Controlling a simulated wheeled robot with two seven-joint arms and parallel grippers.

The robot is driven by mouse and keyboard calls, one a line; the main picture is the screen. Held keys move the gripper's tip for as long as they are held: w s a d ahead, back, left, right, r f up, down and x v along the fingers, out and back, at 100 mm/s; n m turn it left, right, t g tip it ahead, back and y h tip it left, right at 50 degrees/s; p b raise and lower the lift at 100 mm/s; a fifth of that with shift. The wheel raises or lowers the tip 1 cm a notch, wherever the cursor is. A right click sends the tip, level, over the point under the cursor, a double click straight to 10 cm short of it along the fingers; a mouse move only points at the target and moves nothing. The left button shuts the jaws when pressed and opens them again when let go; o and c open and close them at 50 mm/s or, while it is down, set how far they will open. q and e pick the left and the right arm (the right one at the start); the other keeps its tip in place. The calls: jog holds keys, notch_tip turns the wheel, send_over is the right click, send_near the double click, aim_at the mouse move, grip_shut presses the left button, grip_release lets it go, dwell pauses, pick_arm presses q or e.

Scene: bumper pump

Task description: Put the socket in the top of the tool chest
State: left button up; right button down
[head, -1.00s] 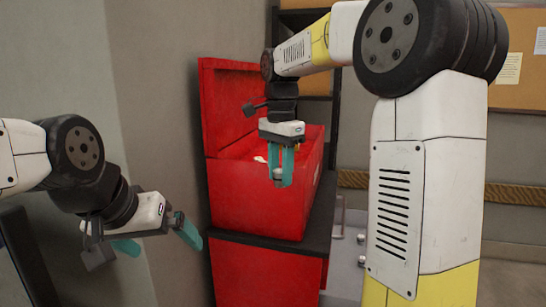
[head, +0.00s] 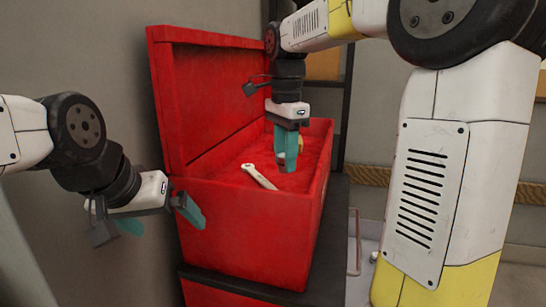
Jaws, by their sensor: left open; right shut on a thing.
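The red tool chest (head: 245,232) stands with its lid (head: 205,95) raised, so its open top shows. My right gripper (head: 287,160) points down over the open top, inside the outline of the chest's rim. It is shut on a small silvery thing (head: 282,157), likely the socket, mostly hidden between the teal fingers. I cannot tell whether that thing touches the chest floor. My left gripper (head: 160,215) is open and empty, to the left of the chest.
A light-coloured wrench (head: 260,177) lies in the chest's top, left of my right gripper. A yellow thing (head: 300,143) shows partly behind the fingers. The chest stands on a dark-topped red cabinet (head: 335,225). A wall is behind the lid.

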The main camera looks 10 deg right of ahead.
jog(key=w+d, duration=0.1)
jog(key=w, duration=0.4)
jog(key=w+d+f, duration=0.1)
jog(key=w, duration=0.4)
jog(key=w+d+f, duration=0.1)
jog(key=w, duration=0.5)
jog(key=shift+f, duration=1.7)
jog(key=shift+f, duration=0.15)
jog(key=c, duration=1)
grip_release()
jog(key=shift+c, duration=0.2)
notch_tip(320, 180, up, 12)
jog(key=shift+r, duration=0.2)
